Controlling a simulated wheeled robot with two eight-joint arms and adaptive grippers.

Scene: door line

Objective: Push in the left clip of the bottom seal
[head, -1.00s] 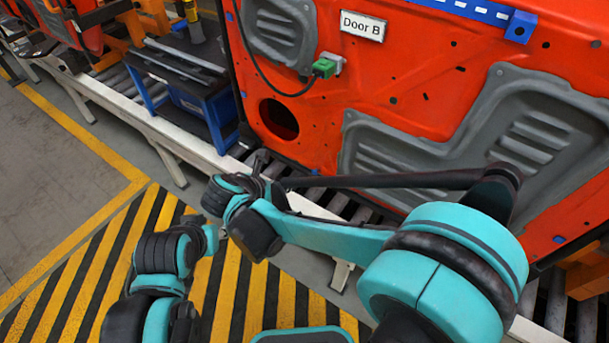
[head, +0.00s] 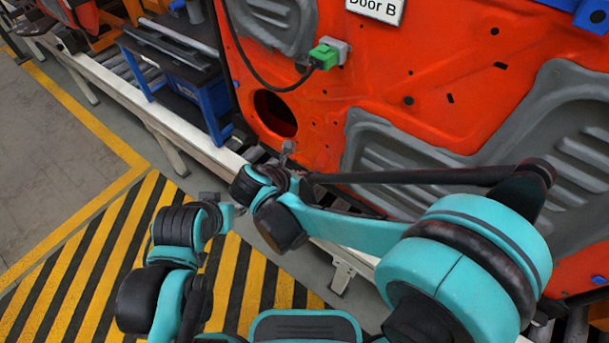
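The red door panel (head: 440,105) labelled Door B stands on the line ahead. Its lower edge is largely covered by my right arm and a long dark bar (head: 420,177). I cannot tell whether that bar is part of my arm. A dark strip shows at the door's lower edge, but I cannot make out the bottom seal or its left clip for certain. My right gripper (head: 287,150) is small and grey, near the door's lower left corner; contact is unclear. My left gripper (head: 209,197) is lower left of it, apart from the door, mostly hidden by its wrist.
A green connector (head: 323,56) with a black cable is on the door, above a round hole (head: 275,113). A blue cart (head: 190,95) stands at the left by the white conveyor rail (head: 140,105). Striped floor (head: 85,255) lies open at lower left.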

